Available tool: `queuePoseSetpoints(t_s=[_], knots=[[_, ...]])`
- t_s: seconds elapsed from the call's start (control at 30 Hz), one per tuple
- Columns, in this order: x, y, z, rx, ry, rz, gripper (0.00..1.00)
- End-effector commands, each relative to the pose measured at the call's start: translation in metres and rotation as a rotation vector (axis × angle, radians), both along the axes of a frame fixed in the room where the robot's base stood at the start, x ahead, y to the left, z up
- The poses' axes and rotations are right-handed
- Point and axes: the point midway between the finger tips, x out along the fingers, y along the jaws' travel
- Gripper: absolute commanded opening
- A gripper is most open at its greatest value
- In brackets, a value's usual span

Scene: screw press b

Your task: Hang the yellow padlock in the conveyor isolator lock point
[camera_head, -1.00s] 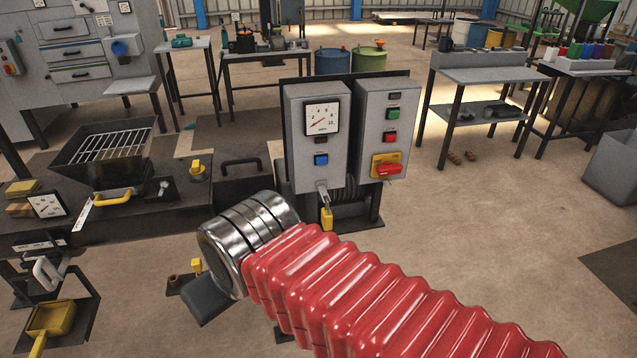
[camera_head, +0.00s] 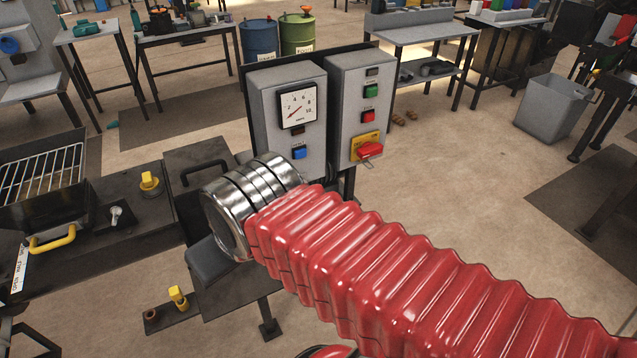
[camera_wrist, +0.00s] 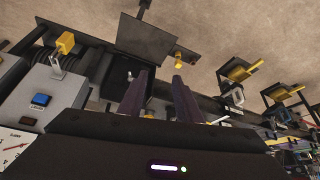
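The yellow padlock (camera_wrist: 65,43) shows in the wrist view at upper left, at a small metal hasp on the grey gauge box (camera_wrist: 45,95). In the head view my arm hides it. The conveyor isolator appears to be the red handle (camera_head: 369,150) on a yellow plate, on the front of the right grey box (camera_head: 358,95). Its lock point is too small to make out. My gripper (camera_wrist: 162,85) shows two dark fingers spread apart in the wrist view, with nothing visible between them. The padlock is to their left, apart from them. In the head view my gripper is hidden.
The gauge box (camera_head: 290,110) stands left of the isolator box. A dark bench with a yellow knob (camera_head: 150,181) and a wire grill (camera_head: 42,178) is at left. A low plate with a yellow fitting (camera_head: 178,297) is below. Floor at right is clear up to a grey bin (camera_head: 550,108).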

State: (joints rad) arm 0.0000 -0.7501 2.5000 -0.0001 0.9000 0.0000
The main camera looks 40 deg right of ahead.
Motion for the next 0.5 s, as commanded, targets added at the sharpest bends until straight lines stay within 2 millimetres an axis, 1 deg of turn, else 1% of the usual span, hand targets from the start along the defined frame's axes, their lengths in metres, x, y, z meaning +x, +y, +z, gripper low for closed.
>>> queuePoseSetpoints(t_s=[0.23, 0.4, 0.5], knots=[[0.000, 0.000, 0.000, 0.000, 0.000, 0.000, 0.32], [0.003, -0.004, 0.000, 0.000, 0.003, -0.010, 0.44], [0.009, -0.013, 0.000, 0.000, 0.010, -0.035, 0.45]])
